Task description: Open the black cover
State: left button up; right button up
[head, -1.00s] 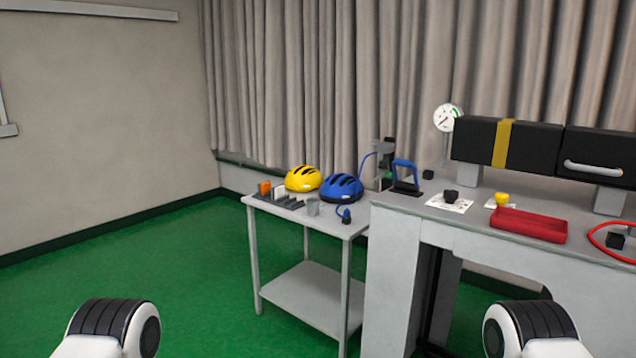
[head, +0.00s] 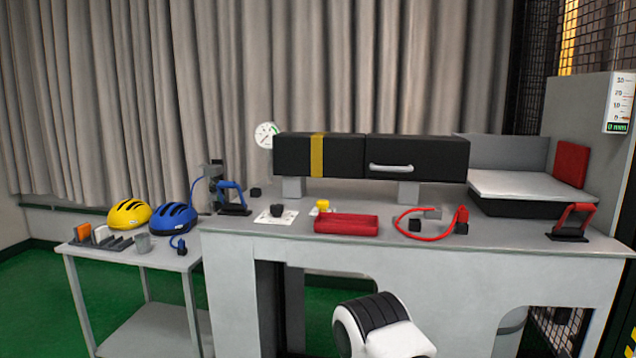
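A long black housing stands raised on grey blocks on the workbench in the head view. Its left half (head: 345,155) carries a yellow band, and its right half, a black cover (head: 432,158), has a silver bar handle (head: 391,168) on its front. A seam divides the two halves, and the cover looks closed. Neither of my grippers is in view. Only a white and black part of my own arm shows at the bottom, in front of the bench and well short of the cover.
The workbench (head: 240,236) holds a red tray (head: 346,224), black and yellow knobs, a red cable (head: 400,226), a blue handle (head: 232,192) and a red handle (head: 577,218). A white plate (head: 520,185) is at right. A side table with helmets (head: 129,213) stands left.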

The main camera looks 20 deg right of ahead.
aim_at(395, 156)
jog(key=z, duration=1.3)
jog(key=i+j+z, duration=0.4)
